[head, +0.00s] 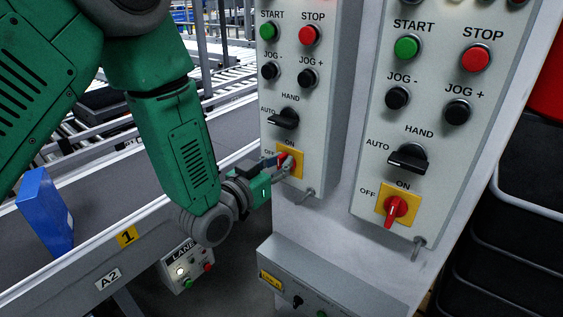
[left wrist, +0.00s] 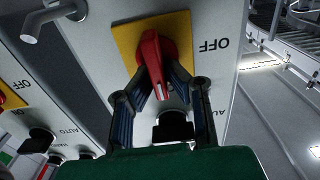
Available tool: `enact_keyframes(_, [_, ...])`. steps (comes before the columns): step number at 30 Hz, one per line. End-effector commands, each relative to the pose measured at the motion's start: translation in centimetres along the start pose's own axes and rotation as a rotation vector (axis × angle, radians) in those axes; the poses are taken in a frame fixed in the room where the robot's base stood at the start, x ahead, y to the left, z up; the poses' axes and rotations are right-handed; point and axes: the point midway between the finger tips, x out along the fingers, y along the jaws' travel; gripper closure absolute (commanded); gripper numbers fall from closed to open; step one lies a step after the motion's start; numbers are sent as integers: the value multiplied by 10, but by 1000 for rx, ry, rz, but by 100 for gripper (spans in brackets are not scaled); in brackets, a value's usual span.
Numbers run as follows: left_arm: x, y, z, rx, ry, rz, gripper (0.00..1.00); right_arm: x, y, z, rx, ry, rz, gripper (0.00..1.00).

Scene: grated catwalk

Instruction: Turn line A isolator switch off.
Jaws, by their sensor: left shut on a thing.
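The left panel's isolator switch (head: 286,160) has a red handle on a yellow plate, with ON above it and OFF to its left. In the left wrist view, the red handle (left wrist: 150,50) shows upside down, its free end pointing toward my palm and away from the OFF label side. My left gripper (head: 279,163) is at this switch. Its two fingers (left wrist: 159,82) are shut on the handle, one on each side. The fingers partly hide the handle in the head view. My right gripper is not in view. No panel name is readable.
A second panel on the right has its own red isolator switch (head: 396,209). A black HAND/AUTO selector (head: 284,118) sits just above the held switch. A conveyor (head: 105,225) with a blue box (head: 45,212) runs at left.

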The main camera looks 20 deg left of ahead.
Motion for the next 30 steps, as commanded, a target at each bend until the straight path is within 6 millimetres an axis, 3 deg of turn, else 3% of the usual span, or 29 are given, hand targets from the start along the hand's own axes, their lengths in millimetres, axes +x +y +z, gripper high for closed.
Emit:
enact_keyframes(11, [0, -4, 0, -207, -1, -3, 100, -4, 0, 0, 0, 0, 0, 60])
enact_keyframes(30, [0, -12, 6, -811, 0, -5, 100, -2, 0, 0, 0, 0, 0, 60])
